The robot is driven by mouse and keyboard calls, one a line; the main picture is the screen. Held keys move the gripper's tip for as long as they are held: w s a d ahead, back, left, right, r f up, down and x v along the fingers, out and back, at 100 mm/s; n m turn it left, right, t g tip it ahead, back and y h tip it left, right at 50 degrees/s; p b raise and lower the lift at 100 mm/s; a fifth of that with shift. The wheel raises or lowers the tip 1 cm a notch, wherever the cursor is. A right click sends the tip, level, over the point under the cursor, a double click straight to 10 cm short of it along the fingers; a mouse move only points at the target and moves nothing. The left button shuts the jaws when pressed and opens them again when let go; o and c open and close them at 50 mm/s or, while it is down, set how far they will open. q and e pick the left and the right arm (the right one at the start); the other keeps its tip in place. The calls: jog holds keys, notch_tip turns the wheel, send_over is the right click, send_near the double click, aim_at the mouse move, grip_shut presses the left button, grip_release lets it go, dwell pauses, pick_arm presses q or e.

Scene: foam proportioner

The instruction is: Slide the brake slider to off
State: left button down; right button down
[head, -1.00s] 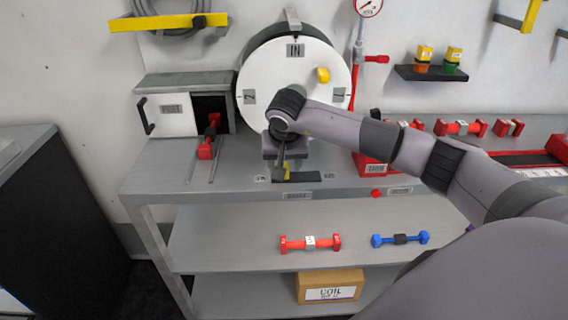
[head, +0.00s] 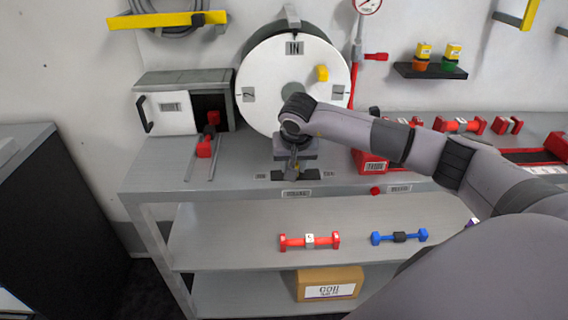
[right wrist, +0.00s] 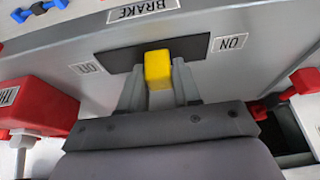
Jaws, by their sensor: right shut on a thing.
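The brake slider is a yellow block (right wrist: 158,68) on a dark slot plate (right wrist: 115,57), under a BRAKE label (right wrist: 143,9) in the right wrist view. The block is near the middle of the plate. An ON label (right wrist: 230,42) is at the plate's right end in that view; a label too unclear to read (right wrist: 86,68) is at its left end. My right gripper (right wrist: 157,85) has its fingers on both sides of the block and is shut on it. In the head view the right gripper (head: 293,172) hides most of the block at the bench's front edge. My left gripper is not in view.
A large white reel disc (head: 265,95) stands behind the gripper. A red box (head: 370,163) is to the right and a small cabinet (head: 172,113) to the left.

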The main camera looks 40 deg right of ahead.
jog(key=shift+s+d, duration=0.5)
jog(key=shift+d, duration=0.35)
jog(key=shift+s+d, duration=0.5)
jog(key=shift+d, duration=0.35)
jog(key=c, duration=0.9)
grip_release()
jog(key=shift+s+d, duration=0.1)
jog(key=shift+d, duration=0.05)
jog(key=shift+r, duration=0.1)
jog(key=shift+r, duration=0.25)
jog(key=v, duration=0.6)
jog(key=shift+s+r+b, duration=0.2)
jog(key=shift+b, duration=0.15)
jog(key=shift+a, duration=0.25)
